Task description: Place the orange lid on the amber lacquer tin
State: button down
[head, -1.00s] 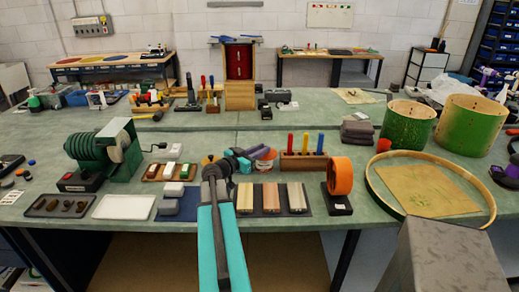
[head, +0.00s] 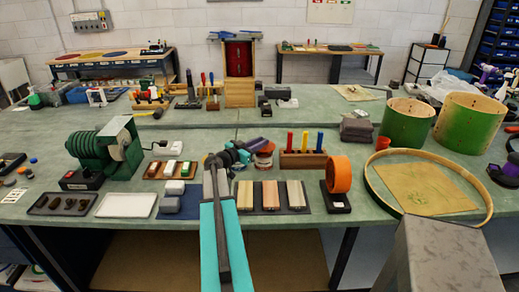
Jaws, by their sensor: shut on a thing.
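My gripper (head: 262,145) is at the end of the arm, in the middle of the bench. It is small and partly hidden by my wrist. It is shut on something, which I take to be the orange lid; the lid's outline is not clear. A small round tin with a reddish body and a pale label (head: 264,160) stands just under and beside the gripper. I cannot tell whether the gripper touches it. The amber lacquer tin cannot be made out for certain; part of the bench there is hidden behind my arm.
A block with upright coloured tools (head: 303,158) and an orange ring on a black stand (head: 339,175) stand to the right. Free bench lies behind the arm.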

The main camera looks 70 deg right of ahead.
jog(key=shift+w+d, duration=0.25)
jog(key=shift+d, duration=0.15)
jog(key=shift+f+p, duration=1.15)
jog(key=shift+f, duration=0.65)
jog(key=shift+f+b, duration=0.15)
jog(key=shift+b, duration=0.25)
jog(key=c, duration=1.6)
grip_release()
jog(key=shift+r+p, duration=0.25)
jog(key=shift+p, duration=0.2)
jog(key=b+v, duration=0.4)
jog(key=v, duration=0.8)
jog(key=shift+a+f, duration=0.1)
jog(key=shift+f, duration=0.1)
